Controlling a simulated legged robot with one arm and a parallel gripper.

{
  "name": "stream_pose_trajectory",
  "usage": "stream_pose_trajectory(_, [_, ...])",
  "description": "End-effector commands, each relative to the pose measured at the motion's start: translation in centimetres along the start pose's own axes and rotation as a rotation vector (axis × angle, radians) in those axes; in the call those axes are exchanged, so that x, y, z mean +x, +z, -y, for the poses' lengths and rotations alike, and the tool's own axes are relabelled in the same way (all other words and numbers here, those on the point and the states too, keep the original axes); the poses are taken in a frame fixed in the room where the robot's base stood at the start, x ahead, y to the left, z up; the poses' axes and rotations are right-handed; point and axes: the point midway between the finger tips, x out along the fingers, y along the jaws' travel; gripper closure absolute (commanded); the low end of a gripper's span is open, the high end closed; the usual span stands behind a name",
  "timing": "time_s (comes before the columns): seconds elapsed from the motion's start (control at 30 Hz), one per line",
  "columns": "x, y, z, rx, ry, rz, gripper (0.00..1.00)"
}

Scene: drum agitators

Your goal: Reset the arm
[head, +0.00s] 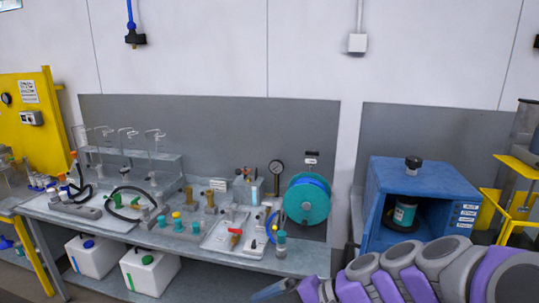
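My arm, grey and purple, reaches in from the lower right corner of the head view. My gripper (274,290) is at its far end, low in the picture near the front right edge of the grey workbench (290,262). Only a dark pointed part of it shows, and the rest is cut off by the bottom edge. I cannot tell whether it is open or shut, and nothing is seen held in it.
The workbench carries valves, fittings and a teal hose reel (307,201). A blue cabinet (422,180) with a teal canister (404,213) stands behind my arm. White jugs (150,271) sit below the bench. Yellow frames (515,205) stand at the right.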

Motion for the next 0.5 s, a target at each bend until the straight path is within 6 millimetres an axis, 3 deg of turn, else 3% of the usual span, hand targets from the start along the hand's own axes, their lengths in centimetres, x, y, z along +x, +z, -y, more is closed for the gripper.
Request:
stream_pose_trajectory(0.1, [0.8,4.0,-4.5,-0.141,0.218,-0.002,0.00])
stream_pose_trajectory(0.23, [0.0,6.8,-9.6,-0.272,0.447,-0.014,0.00])
stream_pose_trajectory(0.4, [-3.1,9.0,-16.0,-0.401,0.728,-0.040,0.00])
stream_pose_trajectory(0.5, [-5.2,9.7,-18.8,-0.447,0.856,-0.057,0.00])
